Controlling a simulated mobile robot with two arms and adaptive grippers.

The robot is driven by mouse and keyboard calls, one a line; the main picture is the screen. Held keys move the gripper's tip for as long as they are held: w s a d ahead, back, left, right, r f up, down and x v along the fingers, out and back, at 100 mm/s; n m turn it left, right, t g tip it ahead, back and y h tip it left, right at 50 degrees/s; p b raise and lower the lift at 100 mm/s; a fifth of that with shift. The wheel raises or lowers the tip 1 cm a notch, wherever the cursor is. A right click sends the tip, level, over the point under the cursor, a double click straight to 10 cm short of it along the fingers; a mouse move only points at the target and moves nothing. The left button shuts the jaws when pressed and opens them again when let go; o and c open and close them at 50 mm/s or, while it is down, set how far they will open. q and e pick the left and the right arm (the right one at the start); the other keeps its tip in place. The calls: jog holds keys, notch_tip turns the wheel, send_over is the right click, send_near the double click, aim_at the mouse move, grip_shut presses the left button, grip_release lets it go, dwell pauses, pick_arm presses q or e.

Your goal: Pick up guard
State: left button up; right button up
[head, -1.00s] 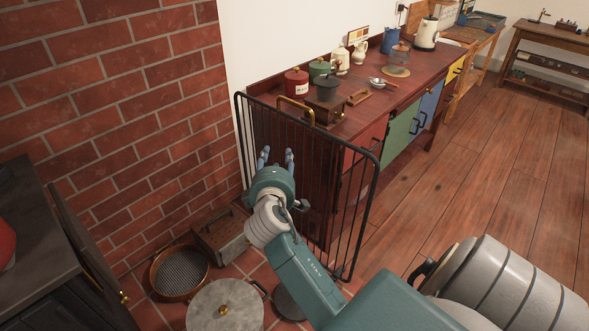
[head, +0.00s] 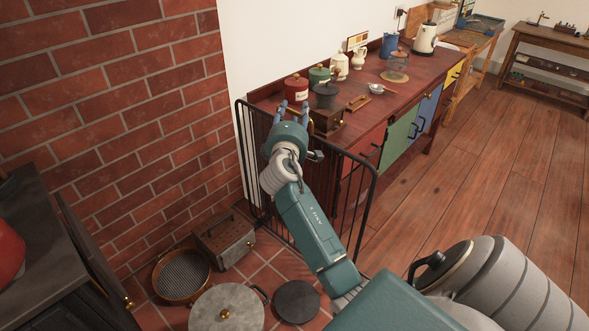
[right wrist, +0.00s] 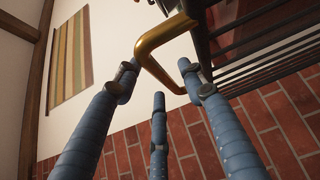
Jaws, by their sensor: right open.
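The guard (head: 369,200) is a black barred metal screen with a brass handle on its top rail. It stands upright on the floor in front of the wooden counter. My right gripper (head: 292,107) is open at the top rail, and its fingers partly hide the handle. In the right wrist view, the brass handle (right wrist: 150,46) lies just beyond the spread blue fingers (right wrist: 160,82), between the upper two. The guard's black bars (right wrist: 272,72) run to the right there. I cannot tell whether any finger touches the handle. My left gripper is not in view.
The counter (head: 350,128) behind the guard holds a wooden grinder (head: 328,121), canisters and jugs. A brick wall (head: 110,90) is at left. A grey lidded pot (head: 226,308), a round copper pan (head: 181,273) and a metal box (head: 224,238) stand on the floor. The wooden floor at right is clear.

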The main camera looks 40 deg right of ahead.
jog(key=shift+w+d+f, duration=0.15)
jog(key=shift+w+d, duration=0.3)
jog(key=shift+a, duration=0.1)
jog(key=shift+s, duration=0.1)
grip_shut()
